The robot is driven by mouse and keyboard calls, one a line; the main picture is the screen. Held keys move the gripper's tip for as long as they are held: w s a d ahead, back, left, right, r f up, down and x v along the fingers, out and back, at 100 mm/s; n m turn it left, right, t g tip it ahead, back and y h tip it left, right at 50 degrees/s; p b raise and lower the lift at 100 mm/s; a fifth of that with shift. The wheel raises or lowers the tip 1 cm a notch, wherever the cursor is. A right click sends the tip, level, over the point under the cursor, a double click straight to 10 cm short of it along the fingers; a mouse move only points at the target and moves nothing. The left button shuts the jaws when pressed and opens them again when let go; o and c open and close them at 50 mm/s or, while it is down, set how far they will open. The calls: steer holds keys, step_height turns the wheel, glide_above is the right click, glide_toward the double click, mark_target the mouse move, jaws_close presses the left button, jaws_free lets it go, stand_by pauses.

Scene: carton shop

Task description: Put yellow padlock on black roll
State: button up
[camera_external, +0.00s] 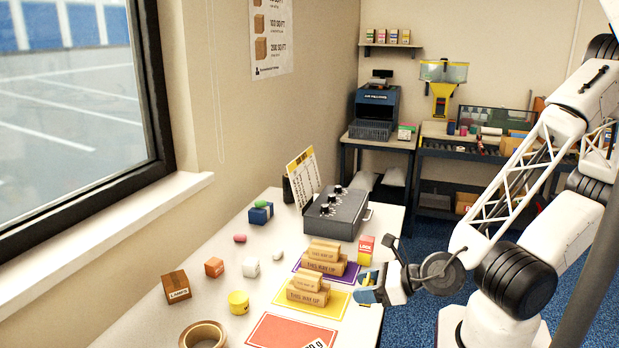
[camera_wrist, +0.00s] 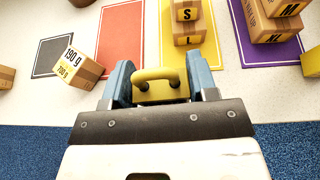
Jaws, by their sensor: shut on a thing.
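My gripper (camera_external: 372,288) is at the right edge of the table, beside the yellow mat. In the wrist view its blue fingers (camera_wrist: 160,88) are shut on the yellow padlock (camera_wrist: 158,75), whose rounded shackle shows between them. The padlock's body is mostly hidden by the gripper. I cannot clearly pick out the black roll. A dark upright thing (camera_external: 287,189) stands at the table's back left, partly behind a sign, and I cannot tell if it is the roll.
Stacked cartons (camera_external: 308,290) stand on the yellow mat (camera_external: 337,306) and more on the purple mat. A grey case (camera_external: 337,215) is behind them. A tan tape roll (camera_external: 203,334), a brown box (camera_external: 177,287) and small coloured items lie left. A weight-marked carton (camera_wrist: 78,68) is near the front edge.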

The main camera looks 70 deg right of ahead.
mark_target(365, 285)
step_height(365, 285, up, 20)
steer(key=r, duration=0.1)
steer(key=w+d+r+m+g+h, duration=0.1)
steer(key=w+d+r+m+h, duration=0.25)
steer(key=w, duration=0.55)
steer(key=w+d+r+m+g+h, duration=0.1)
steer(key=w+d+r+m+h, duration=0.25)
steer(key=w, duration=0.55)
steer(key=w+d+m+g+h, duration=0.5)
steer(key=w+d+m+h, duration=0.1)
steer(key=w+d, duration=0.9)
steer(key=w+d+f+m+g, duration=0.1)
steer(key=w+d+m+g, duration=0.15)
steer(key=d, duration=0.45)
steer(key=w+d+f+m+g+h, duration=0.1)
steer(key=w+d+f+m+g, duration=0.15)
steer(key=d, duration=0.55)
steer(key=w+d+f+m+g, duration=0.1)
steer(key=w+d+m+g, duration=0.15)
steer(key=d, duration=0.45)
steer(key=w+d+f+m+g, duration=0.1)
steer(key=d+f+g, duration=0.3)
steer(key=d+f, duration=0.4)
steer(key=d+m, duration=0.1)
steer(key=d, duration=0.3)
steer(key=shift+w+d+f+m+y, duration=0.15)
steer(key=shift+d+m+y, duration=0.05)
steer(key=shift+m+y, duration=0.2)
steer(key=shift+f, duration=0.1)
